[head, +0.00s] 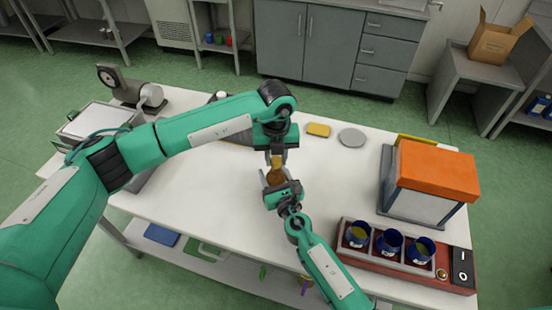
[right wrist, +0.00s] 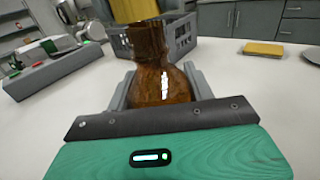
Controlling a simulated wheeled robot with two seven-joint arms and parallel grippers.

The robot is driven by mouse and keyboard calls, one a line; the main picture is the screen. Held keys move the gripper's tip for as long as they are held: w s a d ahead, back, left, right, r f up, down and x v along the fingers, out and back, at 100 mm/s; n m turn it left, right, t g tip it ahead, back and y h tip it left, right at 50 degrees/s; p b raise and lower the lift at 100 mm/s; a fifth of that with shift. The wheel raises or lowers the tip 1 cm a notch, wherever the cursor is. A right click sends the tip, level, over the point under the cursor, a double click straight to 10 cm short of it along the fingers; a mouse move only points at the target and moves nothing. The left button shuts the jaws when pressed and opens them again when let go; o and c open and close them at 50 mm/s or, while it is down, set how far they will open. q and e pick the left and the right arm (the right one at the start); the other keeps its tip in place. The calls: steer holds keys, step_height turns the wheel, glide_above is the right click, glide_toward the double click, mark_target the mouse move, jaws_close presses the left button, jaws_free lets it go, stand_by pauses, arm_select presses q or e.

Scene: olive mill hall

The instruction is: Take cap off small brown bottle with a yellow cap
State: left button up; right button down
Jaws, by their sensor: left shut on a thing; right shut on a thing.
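My right gripper (head: 277,184) is shut on the bottle's body, a grey finger on each side. The yellow cap (right wrist: 135,10) is at the top of the bottle neck, cut by the upper edge of the right wrist view. My left gripper (head: 277,157) comes from above and is shut on the cap. I cannot tell whether the cap is loose on the neck.
A grey slotted crate (right wrist: 185,38) stands behind the bottle. A yellow sponge-like block (head: 318,130) and a grey disc (head: 351,138) lie at the back. An orange-topped box (head: 437,168) and a red rack (head: 373,259) with blue cups are right. The front-left tabletop is clear.

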mark_target(276, 160)
arm_select(q)
steer(key=shift+r, duration=0.2)
arm_select(e)
steer(key=shift+f, duration=0.1)
arm_select(q)
steer(key=shift+r, duration=1.95)
arm_select(e)
steer(key=shift+c, duration=2.4)
jaws_free()
